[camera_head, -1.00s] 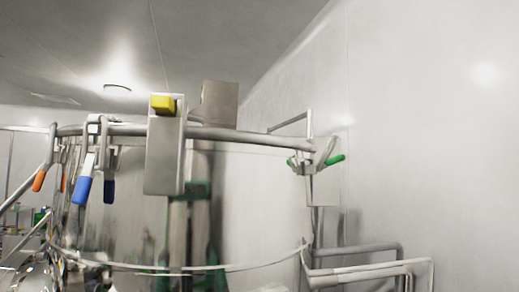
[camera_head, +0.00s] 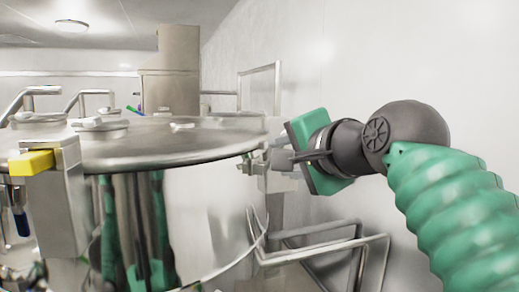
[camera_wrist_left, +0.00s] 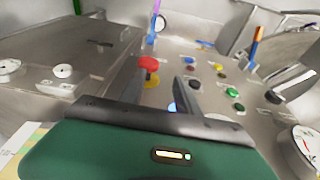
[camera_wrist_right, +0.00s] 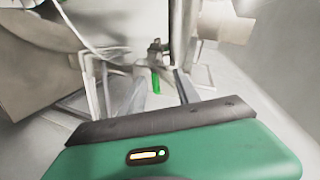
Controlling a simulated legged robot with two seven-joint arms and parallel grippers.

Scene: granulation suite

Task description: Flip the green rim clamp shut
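The green rim clamp sits at the right end of the vessel's rim. My left gripper (camera_wrist_left: 162,88) is outside the head view, open and empty over a control panel.
The vessel's steel lid (camera_head: 170,142) fills the left, with a yellow-topped steel box (camera_head: 68,195) at its front. Bent steel pipes (camera_head: 335,248) stand below my right gripper, and a pale wall is behind. The control panel (camera_wrist_left: 210,108) has a red button (camera_wrist_left: 149,66) and other coloured buttons.

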